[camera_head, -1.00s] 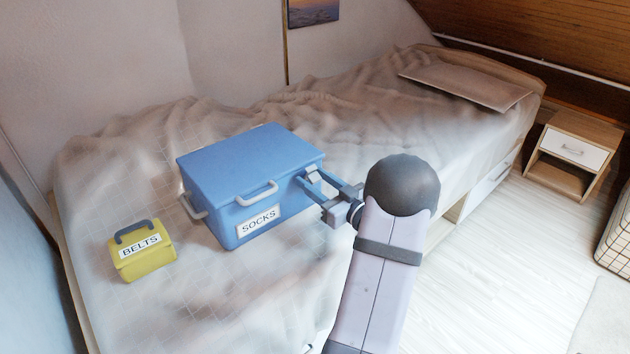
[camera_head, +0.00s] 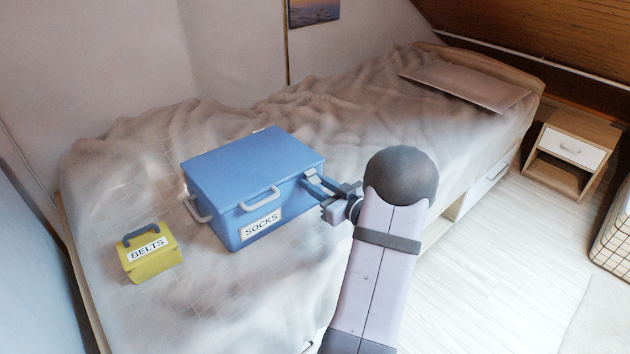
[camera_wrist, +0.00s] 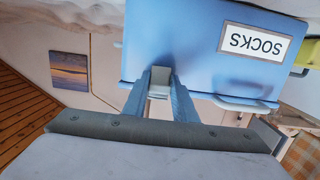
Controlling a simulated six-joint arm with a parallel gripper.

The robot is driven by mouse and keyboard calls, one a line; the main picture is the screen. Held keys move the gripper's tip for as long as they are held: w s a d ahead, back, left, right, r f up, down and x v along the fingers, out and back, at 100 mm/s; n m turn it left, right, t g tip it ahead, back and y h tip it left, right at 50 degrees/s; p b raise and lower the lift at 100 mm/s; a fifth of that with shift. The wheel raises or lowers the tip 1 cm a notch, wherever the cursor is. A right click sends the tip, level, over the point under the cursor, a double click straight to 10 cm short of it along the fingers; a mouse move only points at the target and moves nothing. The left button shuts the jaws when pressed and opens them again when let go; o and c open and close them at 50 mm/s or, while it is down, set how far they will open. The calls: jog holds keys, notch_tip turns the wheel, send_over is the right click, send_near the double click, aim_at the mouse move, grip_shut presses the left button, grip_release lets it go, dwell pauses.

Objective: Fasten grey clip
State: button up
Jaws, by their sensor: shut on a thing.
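The blue box labelled SOCKS (camera_head: 245,190) sits on the bed with its lid down. It has a light handle on the front and another on the left side. My gripper (camera_head: 315,181) reaches the box from the right. In the wrist view, where the box (camera_wrist: 190,60) appears upside down, my gripper's fingers (camera_wrist: 160,80) are on both sides of the pale clip (camera_wrist: 158,91) and shut on it. Whether the clip is fully latched cannot be told.
A small yellow box labelled BELTS (camera_head: 150,262) with a dark handle lies on the bed, left of the blue box. The bed (camera_head: 250,320) has rumpled covers. A pillow (camera_head: 465,82) lies at its far end. A nightstand (camera_head: 570,155) stands at right.

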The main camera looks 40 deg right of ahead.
aim_at(318, 184)
jog(key=o, duration=1)
jog(key=shift+o, duration=0.2)
jog(key=s, duration=0.5)
jog(key=shift+s+r+p, duration=0.3)
jog(key=shift+r+p, duration=0.1)
jog(key=shift+s+a+r, duration=0.1)
jog(key=shift+s, duration=0.75)
